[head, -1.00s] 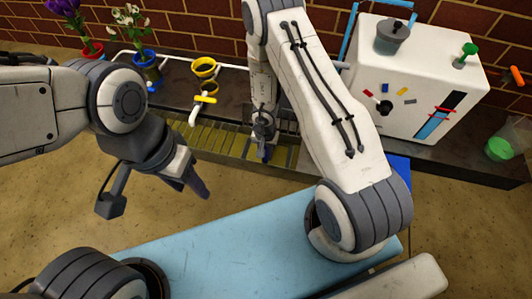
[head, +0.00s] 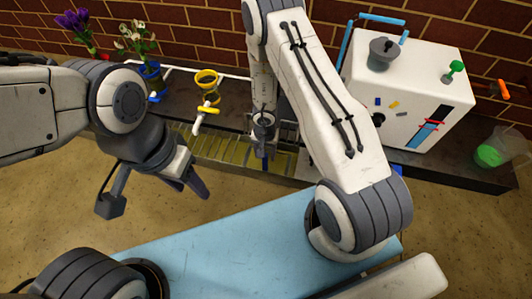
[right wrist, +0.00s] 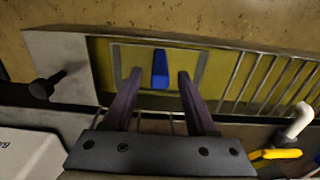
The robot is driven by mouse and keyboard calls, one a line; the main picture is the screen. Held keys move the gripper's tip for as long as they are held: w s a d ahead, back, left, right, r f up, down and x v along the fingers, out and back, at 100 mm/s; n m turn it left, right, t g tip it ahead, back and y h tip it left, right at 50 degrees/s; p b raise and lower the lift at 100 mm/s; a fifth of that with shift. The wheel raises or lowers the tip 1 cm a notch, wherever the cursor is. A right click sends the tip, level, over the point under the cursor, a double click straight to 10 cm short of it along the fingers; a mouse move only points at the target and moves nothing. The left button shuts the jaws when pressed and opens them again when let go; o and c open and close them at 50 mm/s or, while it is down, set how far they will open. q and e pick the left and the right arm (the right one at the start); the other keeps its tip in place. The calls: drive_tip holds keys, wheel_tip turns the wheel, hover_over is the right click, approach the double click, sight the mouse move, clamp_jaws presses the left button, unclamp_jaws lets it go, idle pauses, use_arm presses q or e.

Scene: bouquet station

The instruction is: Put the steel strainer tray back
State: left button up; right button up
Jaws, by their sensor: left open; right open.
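The steel strainer tray, as far as I can tell, is the flat grey-rimmed rectangle (right wrist: 204,68) in the trough in the right wrist view. A blue upright grip (right wrist: 160,68) stands at its middle. My right gripper (right wrist: 158,82) is open, with one finger on each side of the blue grip in that picture. I cannot tell whether they touch it. In the head view my right gripper (head: 263,152) points down over the trough, and the tray is mostly hidden there. My left gripper (head: 196,182) is open and empty, in front of the trough.
The trough (head: 225,149) has slatted bars (right wrist: 262,82). A yellow-rimmed pot (head: 206,80) and a white spout with a yellow handle (head: 207,109) stand behind it. A white machine (head: 420,75) and a beaker with green contents (head: 493,153) are at right. Flowers stand at left.

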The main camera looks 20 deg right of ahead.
wheel_tip(320, 180, up, 6)
drive_tip(key=p, duration=0.4)
drive_tip(key=shift+p, duration=0.4)
drive_tip(key=w+a+r+n+t+y, duration=0.2)
drive_tip(key=w+a+r+n, duration=0.1)
drive_tip(key=a+r, duration=0.8)
drive_tip(key=s+a+r+n+y, duration=0.1)
drive_tip(key=s+a+r+n, duration=0.15)
drive_tip(key=r, duration=0.25)
drive_tip(key=s+a+r+n+y, duration=0.1)
drive_tip(key=s+a+r, duration=0.1)
drive_tip(key=a+r, duration=0.3)
drive_tip(key=s+r+n+g, duration=0.3)
drive_tip(key=s+r+n, duration=0.2)
drive_tip(key=s+r, duration=0.65)
drive_tip(key=s+d+r+n+t+h, duration=0.1)
drive_tip(key=s+d+r+n+h, duration=0.1)
drive_tip(key=s+d, duration=0.4)
drive_tip(key=shift+s+d+r+h, duration=0.2)
drive_tip(key=shift+s+d+h, duration=0.25)
drive_tip(key=shift+s, duration=0.55)
drive_tip(key=shift+a+n, duration=0.1)
drive_tip(key=shift+n, duration=0.25)
